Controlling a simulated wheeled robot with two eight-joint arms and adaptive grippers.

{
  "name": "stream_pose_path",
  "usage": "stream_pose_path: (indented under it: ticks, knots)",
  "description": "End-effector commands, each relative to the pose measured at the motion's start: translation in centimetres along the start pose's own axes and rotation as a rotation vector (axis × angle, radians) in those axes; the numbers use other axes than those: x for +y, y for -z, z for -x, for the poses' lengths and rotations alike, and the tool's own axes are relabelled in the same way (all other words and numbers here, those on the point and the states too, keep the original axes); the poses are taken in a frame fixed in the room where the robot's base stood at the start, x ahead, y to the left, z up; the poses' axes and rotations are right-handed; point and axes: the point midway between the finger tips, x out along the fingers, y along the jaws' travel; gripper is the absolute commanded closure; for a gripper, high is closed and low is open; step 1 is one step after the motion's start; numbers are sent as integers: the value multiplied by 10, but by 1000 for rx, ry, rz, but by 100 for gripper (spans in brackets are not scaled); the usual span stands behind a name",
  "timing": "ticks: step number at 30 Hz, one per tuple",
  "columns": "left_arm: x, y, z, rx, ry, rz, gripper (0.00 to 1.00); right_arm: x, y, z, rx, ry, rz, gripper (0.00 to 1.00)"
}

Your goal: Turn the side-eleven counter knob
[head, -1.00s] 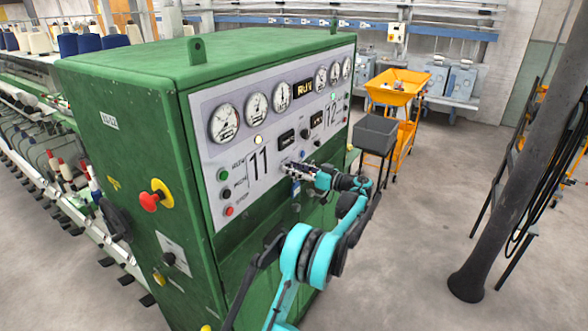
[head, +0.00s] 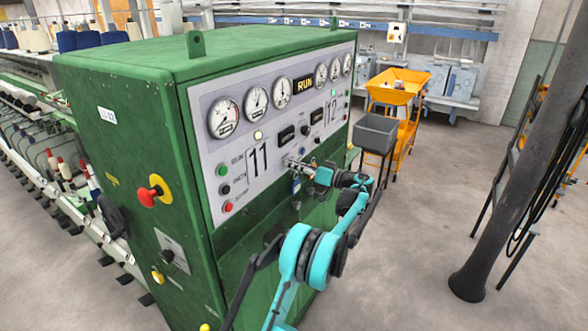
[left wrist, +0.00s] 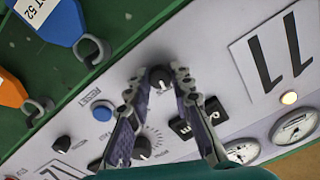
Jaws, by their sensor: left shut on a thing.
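The green control cabinet (head: 150,75) has a light panel with a large number 11 (head: 258,158). My left gripper (head: 291,163) is at the panel's lower edge, just right of the 11. In the left wrist view, its two fingers (left wrist: 158,84) close on the sides of a black knob (left wrist: 160,76) with a pale top. The fingertips partly cover the knob's sides. In the head view the gripper hides this knob. A black counter display (left wrist: 200,120) sits beside the right finger. My right gripper is out of view.
A second black knob (left wrist: 144,147) with tick marks and a blue RESET button (left wrist: 102,111) are close to the fingers. Hooks with blue (left wrist: 52,18) and orange (left wrist: 10,90) tags hang nearby. A grey bin (head: 376,132) and yellow cart (head: 398,84) stand right of the cabinet.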

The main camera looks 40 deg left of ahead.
Motion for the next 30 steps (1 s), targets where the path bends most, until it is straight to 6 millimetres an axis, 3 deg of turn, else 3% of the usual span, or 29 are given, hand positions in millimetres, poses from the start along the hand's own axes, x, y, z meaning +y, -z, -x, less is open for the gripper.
stream_pose_path:
  ticks: [30]
  knots:
    - [1, -1, 0, 41, 6, -958, 100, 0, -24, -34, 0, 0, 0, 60]
